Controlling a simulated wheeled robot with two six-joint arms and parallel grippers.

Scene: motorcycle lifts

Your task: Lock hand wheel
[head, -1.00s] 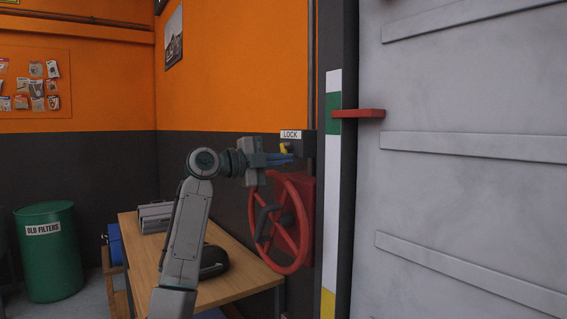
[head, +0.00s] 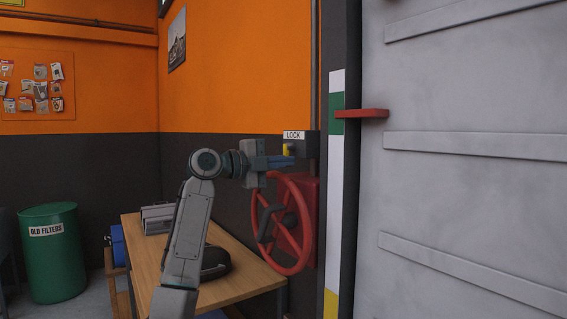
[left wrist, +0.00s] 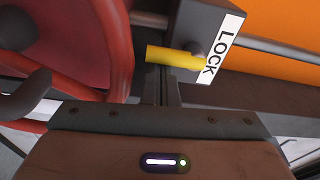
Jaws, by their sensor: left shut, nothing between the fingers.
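The red hand wheel (head: 283,222) with its dark handle is mounted on a red plate on the wall left of the grey door. Above it is a dark lock box (head: 310,145) with a white LOCK label (head: 293,135) and a small yellow lever (head: 289,150). My left gripper (head: 287,161) is shut and empty, its fingertips just below the lever. In the left wrist view, the yellow lever (left wrist: 172,57) lies across just beyond the shut fingertips (left wrist: 161,80); I cannot tell whether they touch. The wheel rim (left wrist: 118,55) is close on the left. My right gripper is not in view.
A wooden table (head: 255,275) with a grey case (head: 157,219) stands under my left arm. A green drum (head: 52,262) stands at the far left. A red bar (head: 362,113) juts from the door's edge. The door (head: 470,190) fills the right.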

